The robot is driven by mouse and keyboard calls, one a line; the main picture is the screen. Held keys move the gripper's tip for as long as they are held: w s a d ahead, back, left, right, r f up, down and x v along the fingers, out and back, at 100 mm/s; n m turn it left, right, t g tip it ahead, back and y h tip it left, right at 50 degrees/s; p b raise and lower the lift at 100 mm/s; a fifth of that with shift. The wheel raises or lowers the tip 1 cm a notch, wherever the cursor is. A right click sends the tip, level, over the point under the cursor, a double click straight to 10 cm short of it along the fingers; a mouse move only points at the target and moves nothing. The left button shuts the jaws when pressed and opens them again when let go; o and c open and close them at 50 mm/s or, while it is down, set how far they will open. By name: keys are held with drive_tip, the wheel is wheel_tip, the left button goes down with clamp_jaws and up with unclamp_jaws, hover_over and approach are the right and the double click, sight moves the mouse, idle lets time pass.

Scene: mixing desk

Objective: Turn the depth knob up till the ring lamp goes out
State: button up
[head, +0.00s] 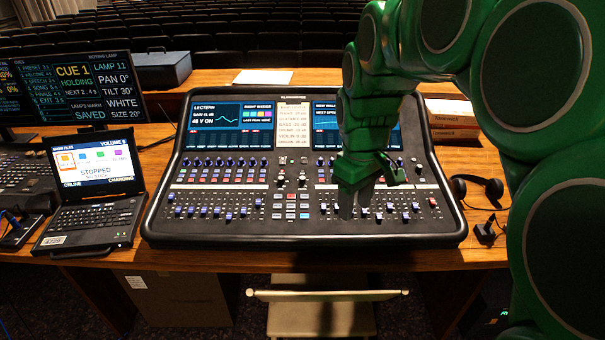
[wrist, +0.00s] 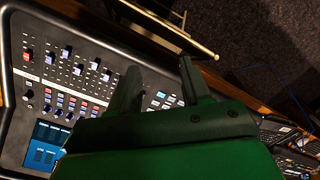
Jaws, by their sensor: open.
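The mixing desk (head: 160,225) is a black console with two screens, rows of knobs, buttons and faders. My gripper (head: 356,208) points down over its right-hand fader area, fingers apart and nothing seen between them. In the wrist view my gripper (wrist: 158,75) has two dark fingers spread apart above the console. A row of dark round knobs (wrist: 47,108) lies left of the fingers there, beside a blue screen (wrist: 42,146). I cannot tell which knob is the depth knob. No ring lamp can be made out. My arm hides part of the right screen and controls.
A laptop (head: 97,193) stands left of the console, with cue monitors (head: 85,85) behind it. Headphones (head: 478,188) and boxes (head: 452,120) are on the right. A paper (head: 263,76) lies behind. The wooden desk edge (head: 300,259) runs in front, with a chair (head: 325,296) below.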

drive_tip(key=w+a+f+n+t, duration=0.1)
drive_tip(key=w+a+n, duration=0.1)
drive_tip(key=w, duration=0.5)
drive_tip(key=w+a+f+n, duration=0.2)
drive_tip(key=w+a, duration=0.1)
drive_tip(key=w, duration=0.5)
drive_tip(key=n+t, duration=0.1)
drive_tip(key=n, duration=0.4)
hover_over(302, 178)
drive_tip(key=s, duration=0.1)
wheel_tip(302, 178, down, 6)
drive_tip(key=shift+w+f, duration=0.2)
drive_tip(key=shift+f, duration=1.75)
drive_tip(key=shift+w+f, duration=0.2)
drive_tip(key=shift+f, duration=1.75)
clamp_jaws()
